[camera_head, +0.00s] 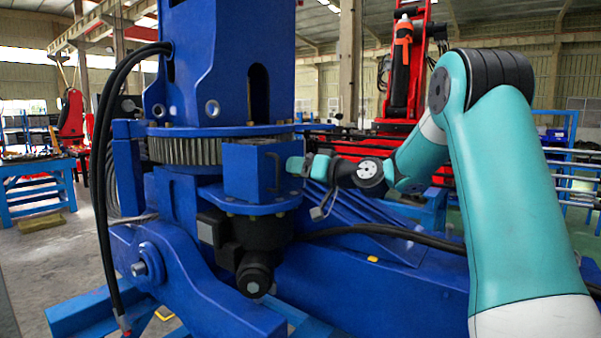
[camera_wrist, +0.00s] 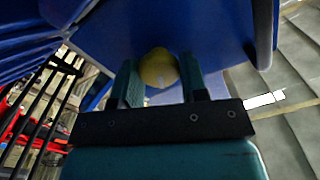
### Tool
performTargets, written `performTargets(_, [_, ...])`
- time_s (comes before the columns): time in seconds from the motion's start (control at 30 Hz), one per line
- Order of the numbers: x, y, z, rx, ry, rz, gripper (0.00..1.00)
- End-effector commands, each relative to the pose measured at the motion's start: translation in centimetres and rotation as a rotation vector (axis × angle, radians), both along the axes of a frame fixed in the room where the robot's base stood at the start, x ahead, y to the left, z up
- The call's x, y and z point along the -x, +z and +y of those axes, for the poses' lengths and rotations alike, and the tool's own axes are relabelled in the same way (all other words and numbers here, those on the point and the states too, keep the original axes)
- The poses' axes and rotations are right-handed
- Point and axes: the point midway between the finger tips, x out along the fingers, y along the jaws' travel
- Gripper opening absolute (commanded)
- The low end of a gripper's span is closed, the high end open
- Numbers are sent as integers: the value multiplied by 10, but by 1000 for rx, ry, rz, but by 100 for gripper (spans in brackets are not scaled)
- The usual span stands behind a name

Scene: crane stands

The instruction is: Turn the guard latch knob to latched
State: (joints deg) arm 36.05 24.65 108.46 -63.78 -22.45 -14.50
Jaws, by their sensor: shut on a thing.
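The guard latch knob (camera_wrist: 158,68) is a round yellow knob on the side of a blue housing (camera_wrist: 190,30) in the wrist view. My gripper (camera_wrist: 160,82) has its two teal fingers on either side of the knob and is shut on it. In the head view, my gripper (camera_head: 297,165) reaches from the right to the right face of the blue gear guard box (camera_head: 248,168). The knob is hidden there behind the fingers. I cannot tell the knob's turned angle, as no pointer or marking shows.
A toothed ring gear (camera_head: 185,151) sits behind the guard box on the blue crane column (camera_head: 225,60). A dark motor (camera_head: 252,268) hangs below the box. Black hoses (camera_head: 97,190) run down at the left. A blue workbench (camera_head: 40,185) stands farther left.

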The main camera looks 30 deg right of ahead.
Motion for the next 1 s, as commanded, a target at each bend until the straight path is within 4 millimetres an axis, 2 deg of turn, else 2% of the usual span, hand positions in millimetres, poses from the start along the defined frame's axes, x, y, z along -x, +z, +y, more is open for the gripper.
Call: performTargets(1.0, [-1,-1,-3,-884,-4,320,16])
